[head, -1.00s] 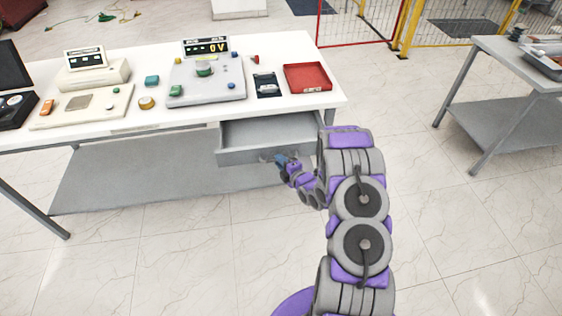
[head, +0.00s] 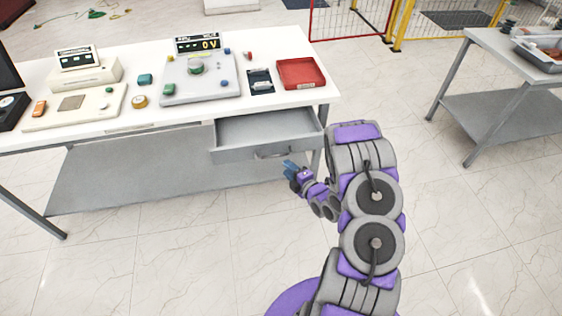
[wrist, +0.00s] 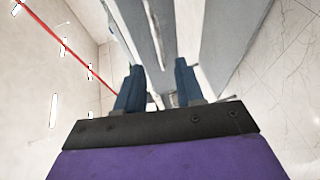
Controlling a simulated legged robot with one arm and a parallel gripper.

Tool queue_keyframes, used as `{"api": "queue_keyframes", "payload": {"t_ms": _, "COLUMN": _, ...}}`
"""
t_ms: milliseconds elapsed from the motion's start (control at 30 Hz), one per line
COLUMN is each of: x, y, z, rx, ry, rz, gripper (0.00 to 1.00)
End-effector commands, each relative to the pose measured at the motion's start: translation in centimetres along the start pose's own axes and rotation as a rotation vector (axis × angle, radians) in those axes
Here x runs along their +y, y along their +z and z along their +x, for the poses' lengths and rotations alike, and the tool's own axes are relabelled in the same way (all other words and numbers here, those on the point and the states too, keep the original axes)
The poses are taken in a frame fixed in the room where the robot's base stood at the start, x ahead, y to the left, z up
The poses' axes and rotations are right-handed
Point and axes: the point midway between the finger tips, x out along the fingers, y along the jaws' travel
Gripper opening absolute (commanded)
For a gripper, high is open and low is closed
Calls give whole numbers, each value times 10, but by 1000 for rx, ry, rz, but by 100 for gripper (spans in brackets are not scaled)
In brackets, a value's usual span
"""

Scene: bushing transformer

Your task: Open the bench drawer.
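The bench drawer (head: 232,154) is pulled out from under the right part of the white bench (head: 165,119). Its grey inside looks empty, and its handle (head: 272,154) shows on the front face. My gripper (head: 289,166) is just in front of and to the right of the handle, apart from it in the head view. In the wrist view, the two blue fingers of my gripper (wrist: 159,82) are spread with a gap and nothing held between them. Grey panel-like surfaces lie beyond the fingertips there.
On the bench are a red tray (head: 301,73), a control panel with a display (head: 200,82) and several small parts. A grey lower shelf (head: 130,180) lies under the bench. Another table (head: 510,90) stands at right. The tiled floor between is clear.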

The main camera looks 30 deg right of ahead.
Motion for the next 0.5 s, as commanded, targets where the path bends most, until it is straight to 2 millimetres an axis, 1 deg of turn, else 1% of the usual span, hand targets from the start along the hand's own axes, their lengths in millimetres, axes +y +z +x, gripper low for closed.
{"api": "queue_keyframes", "payload": {"t_ms": 33, "x": 0, "y": 1, "z": -12, "rx": -3, "ry": -3, "rz": 1, "gripper": 37}}
{"api": "queue_keyframes", "payload": {"t_ms": 100, "x": 0, "y": 1, "z": -27, "rx": -3, "ry": -4, "rz": 2, "gripper": 37}}
{"api": "queue_keyframes", "payload": {"t_ms": 200, "x": -1, "y": 0, "z": -45, "rx": -1, "ry": -3, "rz": 3, "gripper": 37}}
{"api": "queue_keyframes", "payload": {"t_ms": 300, "x": -2, "y": 0, "z": -60, "rx": -1, "ry": -4, "rz": 3, "gripper": 37}}
{"api": "queue_keyframes", "payload": {"t_ms": 400, "x": -2, "y": 0, "z": -72, "rx": -1, "ry": -4, "rz": 4, "gripper": 37}}
{"api": "queue_keyframes", "payload": {"t_ms": 500, "x": -2, "y": 0, "z": -78, "rx": -1, "ry": -2, "rz": 4, "gripper": 37}}
